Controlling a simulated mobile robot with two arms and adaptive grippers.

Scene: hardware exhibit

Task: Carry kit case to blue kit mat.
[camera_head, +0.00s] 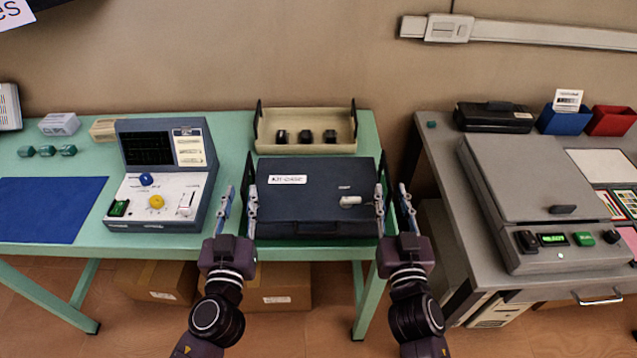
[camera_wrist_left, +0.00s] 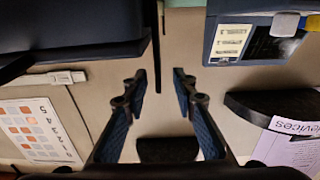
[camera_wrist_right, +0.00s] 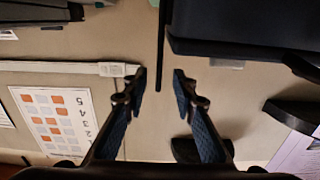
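The dark kit case (camera_head: 318,215), with a white label and a light latch, lies flat at the right end of the green table. It also shows in the left wrist view (camera_wrist_left: 75,28) and the right wrist view (camera_wrist_right: 250,25). The blue kit mat (camera_head: 52,208) lies bare at the table's left. My left gripper (camera_head: 238,203) is open at the case's left side; my right gripper (camera_head: 393,202) is open at its right side. In each wrist view a thin dark upright edge shows between the parted fingers. I cannot tell whether any finger touches it.
An instrument with a raised screen (camera_head: 160,180) stands between case and mat. A beige tray (camera_head: 305,144) with dark blocks stands behind the case. Small green parts (camera_head: 46,151) lie behind the mat. A grey bench with a machine (camera_head: 540,200) stands right, across a gap.

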